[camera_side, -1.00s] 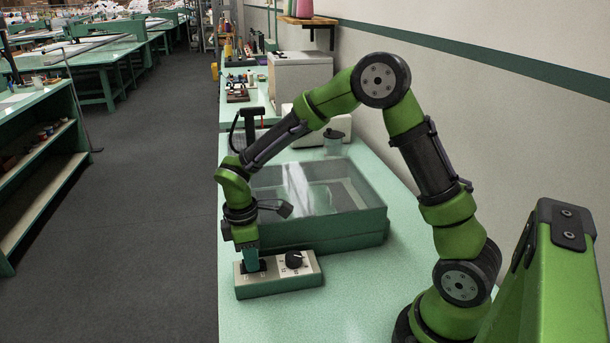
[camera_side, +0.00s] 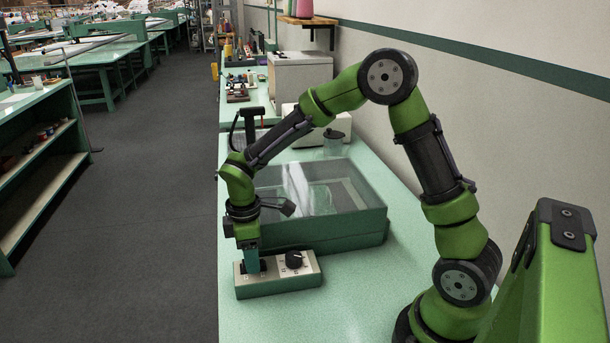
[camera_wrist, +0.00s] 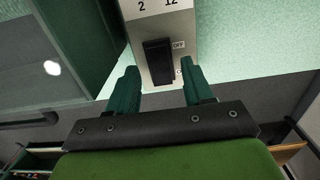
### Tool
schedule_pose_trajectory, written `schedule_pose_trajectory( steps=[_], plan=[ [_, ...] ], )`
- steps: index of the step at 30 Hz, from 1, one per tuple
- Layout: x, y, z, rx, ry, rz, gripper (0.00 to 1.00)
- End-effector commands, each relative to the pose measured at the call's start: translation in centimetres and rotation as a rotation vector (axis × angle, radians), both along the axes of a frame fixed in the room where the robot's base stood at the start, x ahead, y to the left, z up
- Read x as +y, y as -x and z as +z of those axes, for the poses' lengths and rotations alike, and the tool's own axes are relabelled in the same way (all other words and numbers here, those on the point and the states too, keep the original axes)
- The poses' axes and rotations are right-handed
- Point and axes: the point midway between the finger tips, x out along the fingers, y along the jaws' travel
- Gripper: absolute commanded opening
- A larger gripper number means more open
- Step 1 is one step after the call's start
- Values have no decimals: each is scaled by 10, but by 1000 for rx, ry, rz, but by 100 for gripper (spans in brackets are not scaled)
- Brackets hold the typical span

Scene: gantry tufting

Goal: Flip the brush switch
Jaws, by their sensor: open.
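The switch box (camera_side: 283,283) is a pale-topped box with a green body on the table, with a black knob (camera_side: 294,260) on its top. In the wrist view the brush switch (camera_wrist: 158,62) is a black rocker on the pale panel, with an "OFF" mark beside it. My gripper (camera_side: 252,268) points down at the left end of the box. In the wrist view my gripper (camera_wrist: 160,82) is open, with one green finger on each side of the switch's near end. Whether the fingers touch the switch or panel I cannot tell.
A green tray with a clear lid (camera_side: 340,225) stands right behind the box. A dark-lidded jar (camera_side: 333,143) and a white machine are farther back. The table (camera_side: 340,310) is clear in front of the box. The wall runs along the right.

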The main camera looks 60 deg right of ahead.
Motion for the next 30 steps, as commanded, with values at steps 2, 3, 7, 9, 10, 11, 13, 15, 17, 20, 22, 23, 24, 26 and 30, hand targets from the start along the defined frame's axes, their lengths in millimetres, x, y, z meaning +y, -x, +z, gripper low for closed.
schedule_pose_trajectory(
  steps=[2, 3, 7, 9, 10, 11, 13, 15, 17, 20, 22, 23, 24, 26, 30],
  plan=[
    [0, -1, 11, -4, 0, 0, 51],
    [0, -1, 19, -4, 0, -2, 51],
    [1, -2, 49, -6, -1, -1, 51],
    [1, -3, 66, -7, 0, -1, 51],
    [1, -3, 74, -7, 0, -2, 51],
    [2, -3, 82, -8, 0, 0, 51],
    [2, -3, 99, -8, -1, 0, 51],
    [3, -3, 115, -6, -2, 0, 51],
    [3, -3, 127, -5, -1, 0, 51],
    [3, -3, 143, -4, -1, -1, 51],
    [3, -3, 152, -2, -1, 0, 51],
    [3, -3, 155, -3, 0, -1, 51],
    [3, -3, 158, -1, 0, 0, 51],
    [3, -3, 161, -1, 0, 1, 51],
    [3, -3, 164, -1, -1, 0, 51]
  ],
)
